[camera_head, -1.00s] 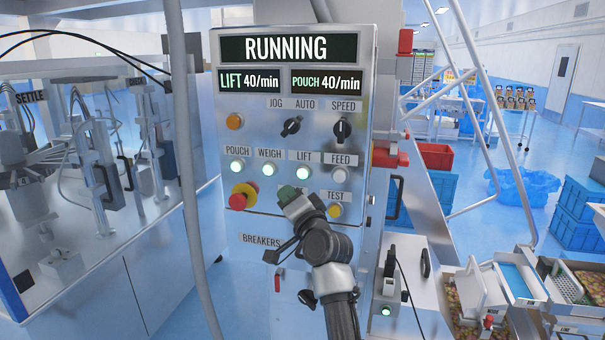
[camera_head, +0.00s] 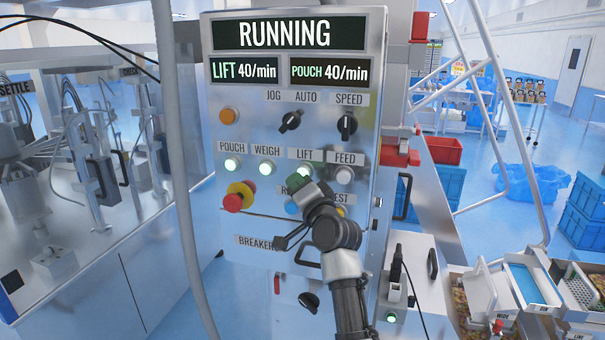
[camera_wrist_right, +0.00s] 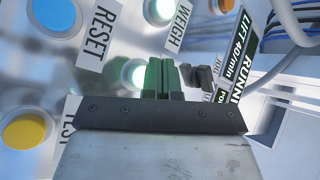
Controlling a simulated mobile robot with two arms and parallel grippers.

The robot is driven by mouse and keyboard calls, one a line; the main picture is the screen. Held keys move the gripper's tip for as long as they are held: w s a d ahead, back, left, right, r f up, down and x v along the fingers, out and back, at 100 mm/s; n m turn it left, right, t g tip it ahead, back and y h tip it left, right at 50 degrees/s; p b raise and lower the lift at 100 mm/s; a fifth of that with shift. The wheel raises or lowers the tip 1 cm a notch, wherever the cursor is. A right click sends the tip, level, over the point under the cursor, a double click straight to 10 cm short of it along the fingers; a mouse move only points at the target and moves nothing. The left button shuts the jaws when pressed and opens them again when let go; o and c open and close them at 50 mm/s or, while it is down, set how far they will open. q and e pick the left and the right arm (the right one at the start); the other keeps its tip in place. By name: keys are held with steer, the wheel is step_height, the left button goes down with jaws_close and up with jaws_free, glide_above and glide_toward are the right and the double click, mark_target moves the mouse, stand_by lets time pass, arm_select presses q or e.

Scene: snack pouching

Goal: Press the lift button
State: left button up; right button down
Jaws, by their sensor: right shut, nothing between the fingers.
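The lift button (camera_wrist_right: 121,73) is a round white-green lit button in a metal ring, partly hidden behind my fingers in the right wrist view. In the head view it sits under the LIFT label (camera_head: 305,155) and my fingertips cover it. My right gripper (camera_head: 303,180) is shut and empty, with its green fingertips at the button's place. They also show in the right wrist view (camera_wrist_right: 160,75). I cannot tell whether they touch the button. My left gripper is not in view.
The panel (camera_head: 240,140) reads RUNNING. Lit pouch (camera_head: 232,164) and weigh (camera_head: 266,168) buttons are to the left, the feed button (camera_head: 344,175) to the right. A red emergency stop (camera_head: 234,202) is lower left. Blue reset (camera_wrist_right: 55,15) and yellow test (camera_wrist_right: 25,131) buttons are close by.

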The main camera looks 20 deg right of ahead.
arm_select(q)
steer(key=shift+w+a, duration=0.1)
arm_select(e)
steer(key=shift+w+d+f, duration=0.1)
steer(key=shift+d, duration=0.05)
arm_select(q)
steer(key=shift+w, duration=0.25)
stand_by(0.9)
arm_select(e)
steer(key=shift+w+d, duration=0.2)
steer(key=shift+w, duration=0.1)
stand_by(0.3)
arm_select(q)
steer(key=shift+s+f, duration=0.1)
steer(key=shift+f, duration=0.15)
arm_select(e)
steer(key=shift+w+d, duration=0.3)
steer(key=shift+w, duration=0.1)
stand_by(0.5)
stand_by(0.4)
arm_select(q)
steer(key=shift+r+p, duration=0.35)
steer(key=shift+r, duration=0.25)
arm_select(e)
steer(key=shift+s+a, duration=0.5)
steer(key=shift+s, duration=0.3)
